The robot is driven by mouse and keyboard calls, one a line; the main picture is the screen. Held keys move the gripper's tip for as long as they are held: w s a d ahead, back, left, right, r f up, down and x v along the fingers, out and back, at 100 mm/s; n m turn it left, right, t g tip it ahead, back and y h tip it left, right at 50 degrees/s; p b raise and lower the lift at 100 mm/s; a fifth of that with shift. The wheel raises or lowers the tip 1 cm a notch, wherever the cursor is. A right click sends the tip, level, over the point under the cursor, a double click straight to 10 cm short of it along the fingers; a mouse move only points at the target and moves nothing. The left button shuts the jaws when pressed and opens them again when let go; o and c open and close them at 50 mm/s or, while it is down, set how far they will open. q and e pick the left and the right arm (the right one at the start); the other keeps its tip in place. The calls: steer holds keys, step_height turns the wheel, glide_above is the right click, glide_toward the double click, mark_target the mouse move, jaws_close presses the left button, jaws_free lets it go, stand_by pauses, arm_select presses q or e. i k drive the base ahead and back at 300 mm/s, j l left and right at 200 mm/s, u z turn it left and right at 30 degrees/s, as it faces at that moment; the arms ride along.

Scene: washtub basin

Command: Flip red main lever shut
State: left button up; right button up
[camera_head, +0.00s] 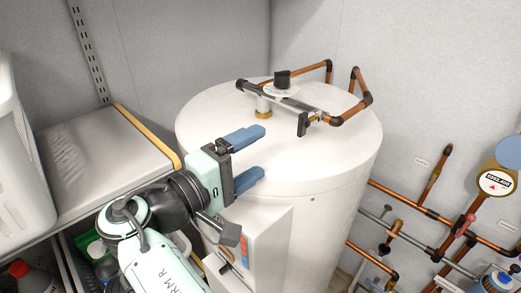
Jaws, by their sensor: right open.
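A small red lever-like part (464,226) shows on the copper pipework at the right edge. It is small in the picture, and I cannot tell its exact position or whether it is the main lever. My right gripper (258,153) is open, with its two blue fingers apart and nothing between them. It is over the front left of the white tank's top, far to the left of the red part. My left gripper is not in view.
The white tank (340,165) stands in the middle, with pipes (345,118) and a black-knobbed valve (282,80) on top. A round gauge (497,183) is at the right by wall pipes. A shelf (95,160) with a white container (22,160) is at left.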

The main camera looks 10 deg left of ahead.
mark_target(471, 217)
steer(key=k+j, duration=0.8)
steer(key=j, duration=0.05)
